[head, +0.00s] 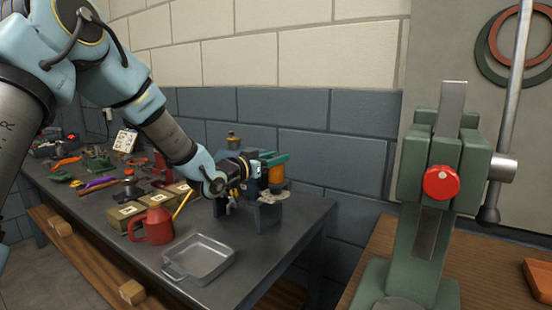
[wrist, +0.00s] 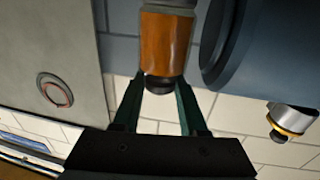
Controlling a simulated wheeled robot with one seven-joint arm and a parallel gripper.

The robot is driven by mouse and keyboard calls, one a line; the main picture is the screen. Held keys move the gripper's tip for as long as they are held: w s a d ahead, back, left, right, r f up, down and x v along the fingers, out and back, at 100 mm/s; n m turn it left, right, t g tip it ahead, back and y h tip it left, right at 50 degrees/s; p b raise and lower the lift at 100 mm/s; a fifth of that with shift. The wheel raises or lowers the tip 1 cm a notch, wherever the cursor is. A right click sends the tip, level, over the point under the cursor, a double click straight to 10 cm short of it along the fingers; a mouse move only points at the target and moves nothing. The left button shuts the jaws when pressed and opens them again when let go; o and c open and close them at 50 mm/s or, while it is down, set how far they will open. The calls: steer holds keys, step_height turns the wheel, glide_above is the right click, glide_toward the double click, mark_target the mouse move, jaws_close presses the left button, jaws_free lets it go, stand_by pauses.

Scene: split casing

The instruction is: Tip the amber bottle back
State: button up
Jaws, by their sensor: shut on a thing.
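The amber bottle (head: 276,176) is at the far right end of the grey bench. It looks close to upright in the head view, with a pale band at its lower end. My gripper (head: 271,160) reaches it from the left, with its green fingers at the bottle's top end. The fingers are shut on that end. I cannot tell whether the bottle's lower end touches anything.
A dark grey block (head: 262,214) stands below the bottle. A large blue-grey round part (wrist: 265,50) is close beside the bottle. A green press (head: 437,180) stands at the right.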

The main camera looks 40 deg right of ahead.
jaws_close()
stand_by(0.6)
steer(key=shift+r, duration=0.1)
